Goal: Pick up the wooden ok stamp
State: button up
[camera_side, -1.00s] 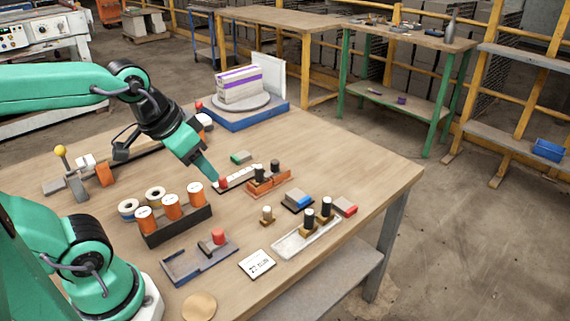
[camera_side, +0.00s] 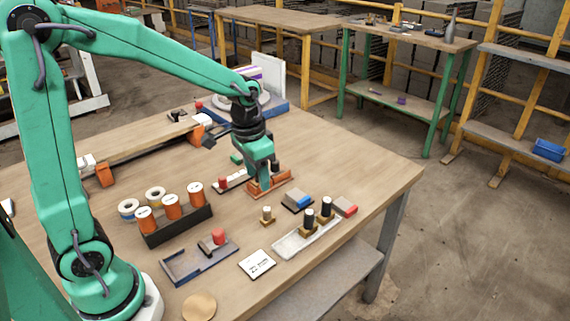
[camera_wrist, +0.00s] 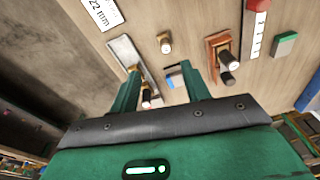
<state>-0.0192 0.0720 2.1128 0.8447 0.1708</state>
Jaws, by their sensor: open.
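Several small stamps stand on the table; no ok mark is readable, so I cannot tell which is the ok stamp. One lone wooden stamp (camera_side: 267,215) with a pale top stands in front of my gripper, also in the wrist view (camera_wrist: 165,42). Two dark-handled wooden stamps (camera_side: 310,217) stand in a grey tray (camera_side: 290,246). An orange holder (camera_side: 283,180) lies behind my gripper's fingers in the side view; its stamps (camera_wrist: 222,58) show in the wrist view. My gripper (camera_side: 261,189) points down, open and empty; its fingers show in the wrist view (camera_wrist: 160,68).
A blue-and-grey pad (camera_side: 298,201) and a red-ended block (camera_side: 344,206) lie to the right. A dark rack of orange-and-white rolls (camera_side: 172,207) stands at left. A white card (camera_side: 257,264) lies in front.

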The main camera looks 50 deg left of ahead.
jog(key=g, duration=0.1)
send_over(267, 209)
jog(key=f, duration=0.6)
jog(key=shift+w+d, duration=0.2)
jog(key=shift+f, duration=1.3)
jog(key=shift+s+a+f, duration=0.1)
jog(key=shift+a+f, duration=0.05)
jog(key=shift+f, duration=1.15)
jog(key=shift+s+a+f, duration=0.1)
jog(key=shift+f, duration=1.2)
grip_shut()
jog(key=shift+r, duration=0.15)
